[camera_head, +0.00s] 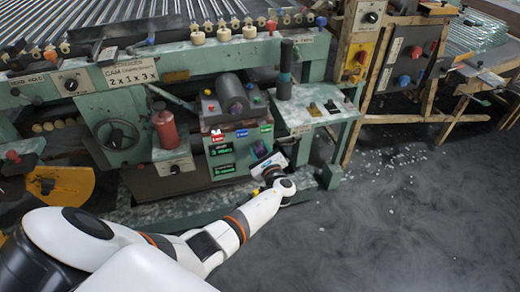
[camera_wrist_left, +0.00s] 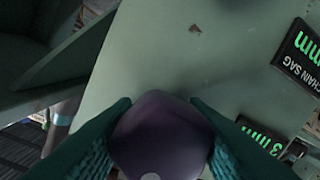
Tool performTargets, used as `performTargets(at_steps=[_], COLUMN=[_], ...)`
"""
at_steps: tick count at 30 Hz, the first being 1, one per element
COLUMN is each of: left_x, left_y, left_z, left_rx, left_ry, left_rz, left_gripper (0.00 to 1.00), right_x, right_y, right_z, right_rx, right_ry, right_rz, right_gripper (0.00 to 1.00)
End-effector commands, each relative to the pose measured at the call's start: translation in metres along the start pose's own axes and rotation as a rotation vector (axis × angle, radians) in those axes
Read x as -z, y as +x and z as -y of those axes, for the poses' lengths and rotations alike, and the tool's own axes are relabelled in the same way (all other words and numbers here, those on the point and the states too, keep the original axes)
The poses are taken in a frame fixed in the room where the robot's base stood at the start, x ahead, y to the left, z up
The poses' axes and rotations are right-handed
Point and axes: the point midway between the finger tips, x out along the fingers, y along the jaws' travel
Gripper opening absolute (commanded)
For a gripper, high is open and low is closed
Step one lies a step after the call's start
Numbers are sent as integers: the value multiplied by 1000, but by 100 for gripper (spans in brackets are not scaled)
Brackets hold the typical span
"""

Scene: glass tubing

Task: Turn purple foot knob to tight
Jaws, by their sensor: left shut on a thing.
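The purple foot knob (camera_wrist_left: 162,138) is large and dark at the bottom middle of the left wrist view, with a pale dot on its lower face. The two teal, ridged fingers of my left gripper (camera_wrist_left: 160,148) are closed on it from both sides. In the head view my left gripper (camera_head: 264,154) is at the front of the green machine, right of its green-lit displays, and mostly hides the knob. I cannot tell how far the knob is turned. My right gripper is not in view.
The green machine (camera_head: 300,112) has displays with green digits (camera_head: 223,147), a red bottle-like part (camera_head: 165,129) and a handwheel (camera_head: 117,135). In the left wrist view, a "CHAIN SAG" plate (camera_wrist_left: 302,55) is at the right. Glass bits litter the grey floor (camera_head: 400,220).

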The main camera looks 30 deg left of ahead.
Motion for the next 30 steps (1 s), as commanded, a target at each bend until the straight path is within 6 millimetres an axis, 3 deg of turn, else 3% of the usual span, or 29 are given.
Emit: performTargets(at_steps=[12,13,17,30], left_x=[0,0,0,1], left_y=[0,0,0,2], left_z=[-1,-1,-1,1], left_rx=[-2,-2,-2,0], left_ry=[9,9,8,7], left_rz=[0,0,0,0], left_gripper=[16,42,61,61], right_x=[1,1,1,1], right_y=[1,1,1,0], right_z=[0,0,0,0], right_rx=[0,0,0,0], right_ry=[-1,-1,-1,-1], right_rz=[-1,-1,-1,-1], right_gripper=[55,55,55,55])
